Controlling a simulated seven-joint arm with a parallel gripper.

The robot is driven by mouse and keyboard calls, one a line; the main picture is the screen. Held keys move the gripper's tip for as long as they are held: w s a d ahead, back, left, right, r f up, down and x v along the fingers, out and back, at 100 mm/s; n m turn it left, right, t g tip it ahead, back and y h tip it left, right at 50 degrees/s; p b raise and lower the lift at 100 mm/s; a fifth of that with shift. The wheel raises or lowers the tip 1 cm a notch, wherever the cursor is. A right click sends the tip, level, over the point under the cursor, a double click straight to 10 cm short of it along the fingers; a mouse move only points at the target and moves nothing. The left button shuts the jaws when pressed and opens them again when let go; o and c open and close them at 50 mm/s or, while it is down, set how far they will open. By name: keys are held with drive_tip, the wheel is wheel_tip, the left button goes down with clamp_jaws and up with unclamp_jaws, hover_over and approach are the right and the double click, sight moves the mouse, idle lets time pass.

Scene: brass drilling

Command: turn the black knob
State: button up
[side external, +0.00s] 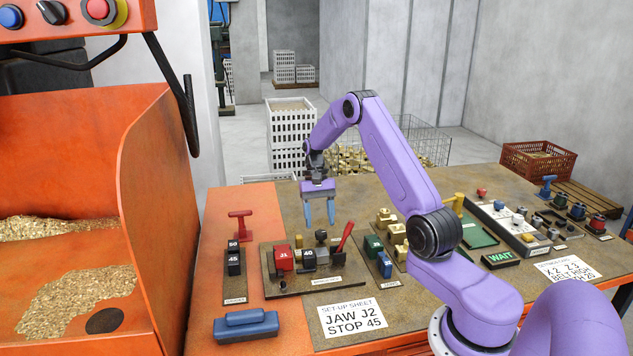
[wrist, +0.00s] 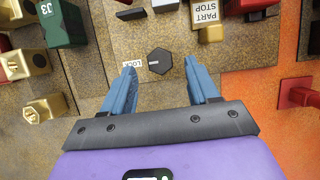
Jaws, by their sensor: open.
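A black hexagonal knob (wrist: 160,61) with a white line on top lies ahead of my fingers in the wrist view. A white LOCK label (wrist: 132,64) is at its left. In the side view a small dark knob (side external: 321,235) stands at the back of the fixture plate (side external: 291,285), just below my gripper (side external: 320,217). My gripper points down with its two blue fingers apart and empty; it also shows in the wrist view (wrist: 164,80). The knob lies between the finger lines there, and I see no contact. Another black knob (side external: 51,12) is on the orange machine panel.
Red block 31 (side external: 284,260), dark block 40 (side external: 308,260) and a red lever (side external: 346,235) crowd the fixture. A red T-handle (side external: 240,222) stands left. Green block J3 (wrist: 60,24) and the PART STOP block (wrist: 211,32) are near the knob.

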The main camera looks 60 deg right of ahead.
drive_tip(key=v, duration=1.4)
drive_tip(key=shift+r, duration=0.2)
drive_tip(key=a+r+n+h, duration=0.25)
drive_tip(key=a+n, duration=0.25)
drive_tip(key=a, duration=1)
drive_tip(key=s+a+r+n+t, duration=0.1)
drive_tip(key=s+a+n, duration=0.55)
drive_tip(key=a, duration=0.65)
drive_tip(key=s+a+f+n+t, duration=0.1)
drive_tip(key=s+n, duration=0.4)
drive_tip(key=s, duration=0.9)
drive_tip(key=s+a+f+n+t, duration=0.1)
drive_tip(key=s+n, duration=0.4)
drive_tip(key=s, duration=0.8)
wheel_tip(320, 180, down, 2)
drive_tip(key=shift+s+a+f+t, duration=0.25)
drive_tip(key=shift+s+a+t, duration=0.1)
drive_tip(key=shift+a, duration=0.55)
